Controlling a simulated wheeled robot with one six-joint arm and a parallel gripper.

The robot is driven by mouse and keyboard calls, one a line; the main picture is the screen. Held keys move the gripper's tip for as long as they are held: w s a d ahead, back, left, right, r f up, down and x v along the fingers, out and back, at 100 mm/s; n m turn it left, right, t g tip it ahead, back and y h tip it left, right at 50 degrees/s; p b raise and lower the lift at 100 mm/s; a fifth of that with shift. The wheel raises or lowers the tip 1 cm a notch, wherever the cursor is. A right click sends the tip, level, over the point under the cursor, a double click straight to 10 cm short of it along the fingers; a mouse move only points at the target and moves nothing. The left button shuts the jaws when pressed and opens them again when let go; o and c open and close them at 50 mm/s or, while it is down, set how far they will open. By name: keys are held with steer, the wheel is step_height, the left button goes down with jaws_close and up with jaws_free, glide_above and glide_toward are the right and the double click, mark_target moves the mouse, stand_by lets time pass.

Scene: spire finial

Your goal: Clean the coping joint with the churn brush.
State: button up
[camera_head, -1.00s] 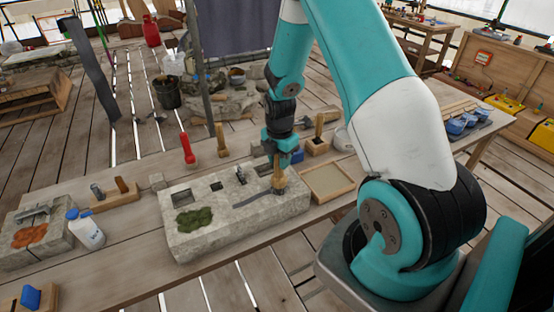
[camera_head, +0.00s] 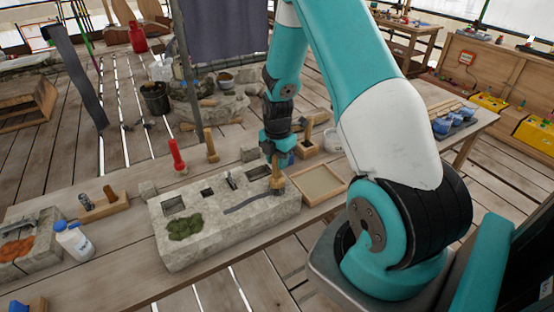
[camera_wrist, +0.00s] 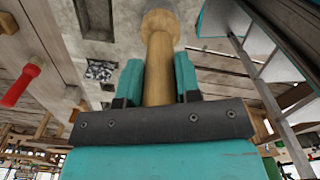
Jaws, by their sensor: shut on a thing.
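My gripper (camera_head: 277,158) is shut on the wooden handle of the churn brush (camera_head: 277,180). In the wrist view the brush (camera_wrist: 159,60) stands between the two teal fingers, with its round head at the far end. In the head view the brush points down at the right part of the pale stone coping block (camera_head: 220,240). A dark, narrow joint (camera_head: 247,202) runs along the block's top, and the brush head is at its right end. I cannot tell whether the bristles touch the stone. Green moss (camera_head: 186,226) lies on the block's left part.
A framed tray (camera_head: 320,183) lies close right of the block. A red-handled tool (camera_head: 177,155) and a wooden-handled tool (camera_head: 211,145) stand behind it. A white bottle (camera_head: 73,240) is to the left, beside a stone with orange growth (camera_head: 16,246).

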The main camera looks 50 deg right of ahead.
steer(key=shift+r+p, duration=2.4)
steer(key=shift+r, duration=1.1)
steer(key=shift+f, duration=0.1)
